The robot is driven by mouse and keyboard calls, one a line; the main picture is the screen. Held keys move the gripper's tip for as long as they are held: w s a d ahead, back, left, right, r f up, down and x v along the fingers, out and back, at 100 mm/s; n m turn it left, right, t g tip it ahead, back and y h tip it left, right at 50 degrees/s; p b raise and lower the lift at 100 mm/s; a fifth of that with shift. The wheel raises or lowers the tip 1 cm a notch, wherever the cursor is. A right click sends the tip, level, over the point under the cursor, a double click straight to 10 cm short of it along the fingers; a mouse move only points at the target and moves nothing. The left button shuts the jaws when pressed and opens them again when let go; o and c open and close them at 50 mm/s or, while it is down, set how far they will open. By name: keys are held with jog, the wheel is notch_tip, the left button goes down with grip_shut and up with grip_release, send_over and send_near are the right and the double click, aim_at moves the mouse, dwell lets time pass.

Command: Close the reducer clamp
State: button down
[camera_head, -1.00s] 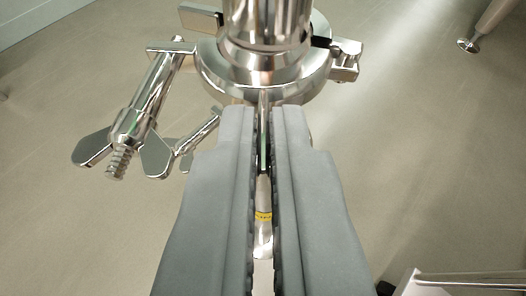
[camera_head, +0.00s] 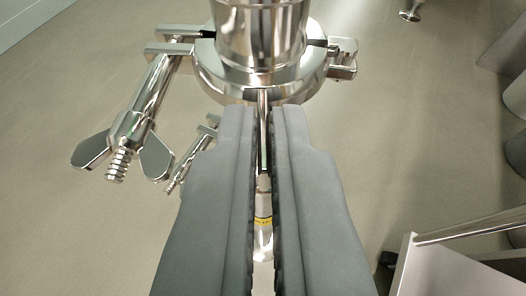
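The reducer clamp (camera_head: 213,77) is a shiny steel ring around a vertical pipe at the top centre. Lugs (camera_head: 342,58) stick out on its right. On its left, two flat arms lie close together, one over the other, with a narrow gap. A threaded bolt with a wing nut (camera_head: 126,138) hangs down to the left from there. My gripper (camera_head: 262,112) is at the near side of the ring, its grey fingers nearly together. A thin steel piece runs from the ring between the fingertips, and they look closed on it. The fingers hide what lies below.
A smaller threaded bolt (camera_head: 192,152) shows behind the left finger. A steel pipe with a yellow band (camera_head: 263,219) is seen through the finger gap. A pale panel with a rail (camera_head: 450,262) stands at the lower right, and grey rounded shapes line the right edge. Floor lies open at left.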

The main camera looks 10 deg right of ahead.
jog(key=shift+r, duration=0.1)
jog(key=c, duration=1.6)
grip_release()
jog(key=v, duration=1.7)
jog(key=shift+s+a+r, duration=0.1)
jog(key=shift+a, duration=0.1)
jog(key=s+r+t+y, duration=0.1)
jog(key=s+r, duration=0.5)
jog(key=r, duration=0.6)
jog(key=s+d+r+t, duration=0.1)
jog(key=s+r, duration=0.5)
jog(key=s, duration=0.2)
jog(key=s+d+r+t, duration=0.1)
jog(key=s+r, duration=0.6)
jog(key=s, duration=0.1)
jog(key=s+d+r+n, duration=0.1)
jog(key=s+r, duration=0.5)
jog(key=s, duration=0.3)
jog(key=shift+d+r+t, duration=0.2)
jog(key=shift+d+t, duration=0.1)
jog(key=shift+t, duration=0.1)
